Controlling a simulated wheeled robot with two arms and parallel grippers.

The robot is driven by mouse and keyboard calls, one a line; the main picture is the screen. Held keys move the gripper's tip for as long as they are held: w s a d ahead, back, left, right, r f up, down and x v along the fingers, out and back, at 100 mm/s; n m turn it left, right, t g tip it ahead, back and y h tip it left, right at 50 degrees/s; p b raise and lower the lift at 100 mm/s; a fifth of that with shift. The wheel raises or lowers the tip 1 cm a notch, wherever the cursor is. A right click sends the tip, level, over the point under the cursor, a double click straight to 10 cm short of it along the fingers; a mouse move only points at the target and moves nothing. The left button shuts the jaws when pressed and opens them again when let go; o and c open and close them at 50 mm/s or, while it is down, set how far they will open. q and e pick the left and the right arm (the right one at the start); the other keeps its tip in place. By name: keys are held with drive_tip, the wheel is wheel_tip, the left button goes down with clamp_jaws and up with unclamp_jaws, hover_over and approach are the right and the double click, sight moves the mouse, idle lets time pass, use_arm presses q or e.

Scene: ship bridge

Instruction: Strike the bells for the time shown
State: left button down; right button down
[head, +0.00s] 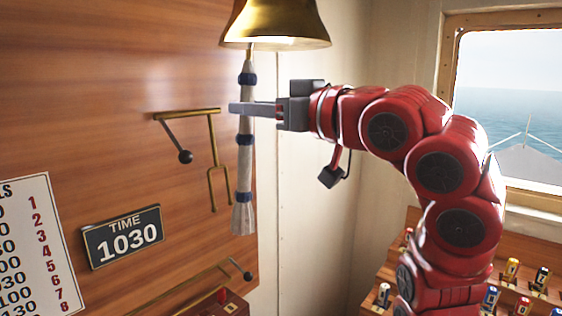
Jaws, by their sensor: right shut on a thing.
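The brass bell (275,22) hangs at the top of the head view, its upper part cut off. A pale bell rope (243,160) with dark blue bands hangs straight down under it and ends in a frayed tassel. My right gripper (243,108) comes in from the right and is shut on the rope's upper part, below the bell. The time plate (122,237) on the wooden wall reads TIME 1030. A white bells chart (35,245) with red numbers 1 to 8 is partly cut off at the left. My left gripper is not in view.
A brass bracket (212,150) with a dark ball-ended lever sits on the wall left of the rope. A red-knobbed box (222,303) is below. A wooden rack (535,290) with several small coloured cylinders stands at lower right, under a window (510,90).

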drive_tip(key=w+d+f+p, duration=0.1)
drive_tip(key=w+d+p, duration=0.1)
drive_tip(key=w+d, duration=0.2)
drive_tip(key=shift+w+p, duration=0.35)
drive_tip(key=shift+w, duration=0.35)
drive_tip(key=c, duration=0.6)
unclamp_jaws()
drive_tip(key=shift+o, duration=0.2)
